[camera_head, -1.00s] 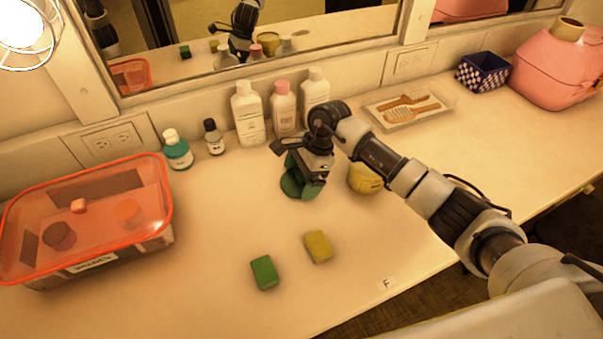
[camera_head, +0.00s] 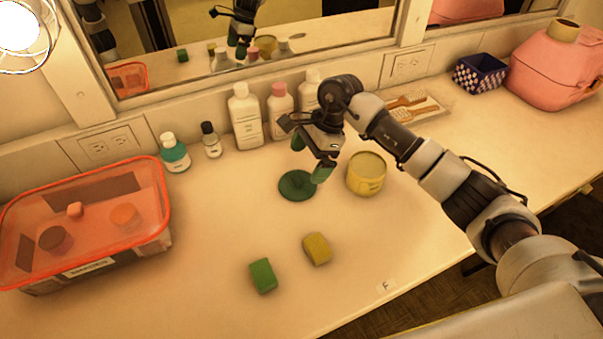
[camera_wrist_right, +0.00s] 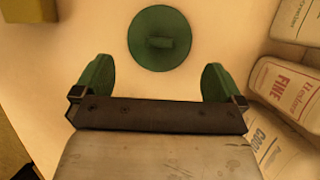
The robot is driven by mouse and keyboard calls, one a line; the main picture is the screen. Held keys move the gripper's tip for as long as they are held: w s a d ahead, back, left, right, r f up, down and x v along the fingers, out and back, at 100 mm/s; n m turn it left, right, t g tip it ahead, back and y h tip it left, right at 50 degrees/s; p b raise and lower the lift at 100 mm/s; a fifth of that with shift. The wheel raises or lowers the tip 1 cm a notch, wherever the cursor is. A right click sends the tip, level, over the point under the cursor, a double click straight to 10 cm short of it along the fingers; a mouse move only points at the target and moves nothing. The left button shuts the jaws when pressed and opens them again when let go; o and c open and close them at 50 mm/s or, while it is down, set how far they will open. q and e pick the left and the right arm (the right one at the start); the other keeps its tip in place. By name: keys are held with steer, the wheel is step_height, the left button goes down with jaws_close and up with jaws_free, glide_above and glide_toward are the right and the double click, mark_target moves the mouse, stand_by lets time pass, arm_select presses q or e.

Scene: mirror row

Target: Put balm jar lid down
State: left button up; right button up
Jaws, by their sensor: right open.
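The balm jar lid (camera_head: 296,187) is a dark green disc lying flat on the counter. In the right wrist view the lid (camera_wrist_right: 160,38) shows a small raised grip in its middle and lies beyond the fingertips, apart from them. My right gripper (camera_head: 310,158) is open and empty above the lid; its two green-tipped fingers (camera_wrist_right: 157,80) stand wide apart. A yellow jar (camera_head: 366,175) stands just right of the lid and shows no lid on it. My left gripper is not in view.
Bottles (camera_head: 246,117) stand along the wall behind my gripper. A green block (camera_head: 262,276) and a yellow block (camera_head: 316,248) lie in front. An orange-lidded bin (camera_head: 85,245) is at the left. A tray with brushes (camera_head: 436,108) lies right of the bottles.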

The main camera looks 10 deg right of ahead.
steer(key=v, duration=0.6)
stand_by(0.3)
